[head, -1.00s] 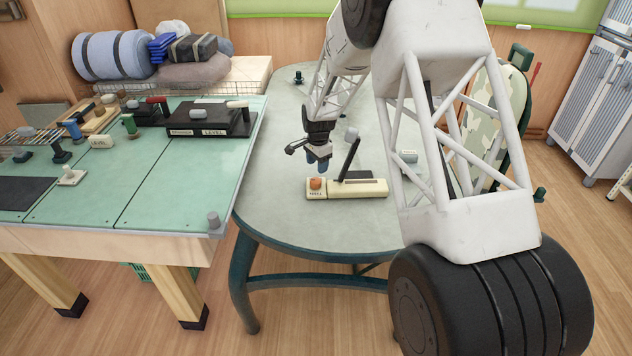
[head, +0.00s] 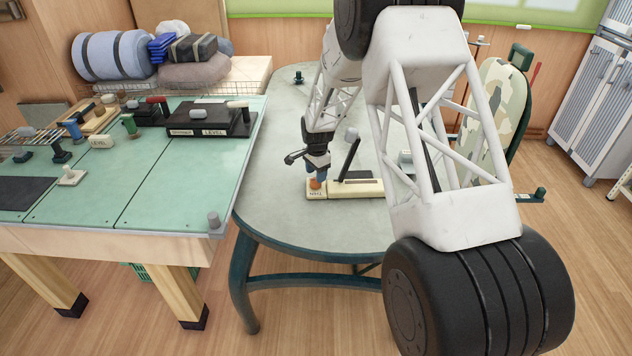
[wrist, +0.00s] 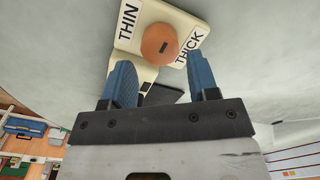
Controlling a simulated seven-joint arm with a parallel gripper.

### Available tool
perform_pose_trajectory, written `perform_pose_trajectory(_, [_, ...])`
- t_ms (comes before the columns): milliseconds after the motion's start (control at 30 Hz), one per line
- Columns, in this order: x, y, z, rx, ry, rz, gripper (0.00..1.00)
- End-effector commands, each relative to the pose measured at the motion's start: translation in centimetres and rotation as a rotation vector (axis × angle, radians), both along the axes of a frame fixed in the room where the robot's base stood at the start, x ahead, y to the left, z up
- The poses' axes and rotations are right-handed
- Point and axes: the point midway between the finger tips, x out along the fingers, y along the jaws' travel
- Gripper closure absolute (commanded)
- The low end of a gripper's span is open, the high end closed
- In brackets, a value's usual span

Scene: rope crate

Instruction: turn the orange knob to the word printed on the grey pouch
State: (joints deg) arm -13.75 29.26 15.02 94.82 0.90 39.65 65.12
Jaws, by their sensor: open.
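The orange knob (head: 315,183) sits on the left end of a cream box (head: 362,188) on the round grey table. In the wrist view the knob (wrist: 160,45) has a small dark mark near its middle. The word THIN is printed on the box to its left and THICK to its right. My gripper (head: 316,176) is right at the knob, pointing down. In the wrist view its blue fingers (wrist: 158,72) are apart, one toward each side of the knob, with no clear contact. I cannot make out a grey pouch with a printed word.
A black lever (head: 350,158) rises from the box close to the right of my gripper. A green-topped bench (head: 170,185) with several small handles and fittings stands to the left. The table's front left is clear.

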Motion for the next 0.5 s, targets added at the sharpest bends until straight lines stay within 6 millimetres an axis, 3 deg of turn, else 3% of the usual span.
perform_pose_trajectory(200, [0.0,0.0,-2.6,0.0,0.001,0.0,0.46])
perform_pose_trajectory(500, [0.1,0.1,-4.1,0.0,0.0,0.0,0.46])
